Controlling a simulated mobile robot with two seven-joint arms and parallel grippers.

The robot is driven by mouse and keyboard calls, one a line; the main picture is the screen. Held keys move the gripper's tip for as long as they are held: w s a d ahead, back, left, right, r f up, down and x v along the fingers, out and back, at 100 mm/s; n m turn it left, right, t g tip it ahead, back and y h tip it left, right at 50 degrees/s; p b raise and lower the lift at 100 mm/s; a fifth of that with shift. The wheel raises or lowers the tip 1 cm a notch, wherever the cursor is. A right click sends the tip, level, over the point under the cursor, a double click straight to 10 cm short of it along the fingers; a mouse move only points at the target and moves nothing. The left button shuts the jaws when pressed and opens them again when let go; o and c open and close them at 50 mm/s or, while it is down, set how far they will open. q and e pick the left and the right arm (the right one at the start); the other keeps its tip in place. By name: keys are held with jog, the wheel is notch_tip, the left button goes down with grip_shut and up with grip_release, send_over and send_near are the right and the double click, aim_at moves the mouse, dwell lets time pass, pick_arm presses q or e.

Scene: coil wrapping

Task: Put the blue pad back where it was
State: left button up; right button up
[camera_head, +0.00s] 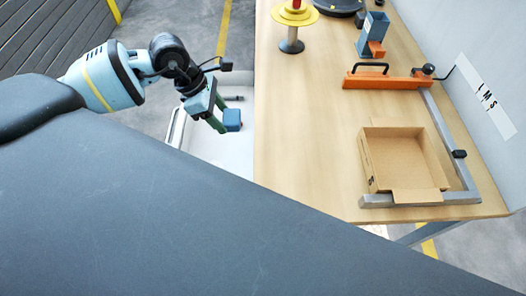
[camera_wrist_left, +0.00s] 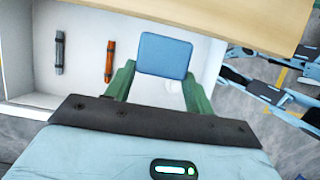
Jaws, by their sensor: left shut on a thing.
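The blue pad (camera_head: 232,119) is held between the fingertips of my left gripper (camera_head: 219,116). In the left wrist view the pad (camera_wrist_left: 165,55) is a flat, rounded blue square, with a green finger of my left gripper (camera_wrist_left: 160,85) on each side of it. The gripper is shut on it. The pad is over the white drawer or tray (camera_head: 214,152), beside the left edge of the wooden table; I cannot tell its exact height above the drawer floor. My right gripper is not in view.
In the drawer lie an orange tool (camera_wrist_left: 109,61) and a grey tool (camera_wrist_left: 59,52). On the wooden table (camera_head: 310,130) stand an open cardboard box (camera_head: 405,160), an orange bar with a black handle (camera_head: 385,80), a yellow spool stand (camera_head: 292,20) and a blue-grey device (camera_head: 372,33). The table's middle is bare.

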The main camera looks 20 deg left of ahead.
pick_arm(q)
notch_tip(320, 180, down, 14)
jog(key=shift+r, duration=0.1)
jog(key=d, duration=0.1)
jog(key=w+d, duration=0.2)
jog(key=shift+d+r, duration=0.1)
jog(key=shift+d, duration=0.5)
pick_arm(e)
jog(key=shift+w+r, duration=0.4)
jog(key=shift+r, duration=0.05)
pick_arm(q)
jog(key=d, duration=0.1)
jog(key=w+d+p, duration=0.1)
jog(key=shift+w+d, duration=0.2)
jog(key=shift+d, duration=0.15)
jog(key=shift+w+d+f, duration=0.15)
jog(key=shift+d+f, duration=0.05)
jog(key=shift+f, duration=0.3)
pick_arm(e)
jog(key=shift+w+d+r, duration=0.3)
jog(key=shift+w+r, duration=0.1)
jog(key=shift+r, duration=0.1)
pick_arm(q)
jog(key=shift+f, duration=0.1)
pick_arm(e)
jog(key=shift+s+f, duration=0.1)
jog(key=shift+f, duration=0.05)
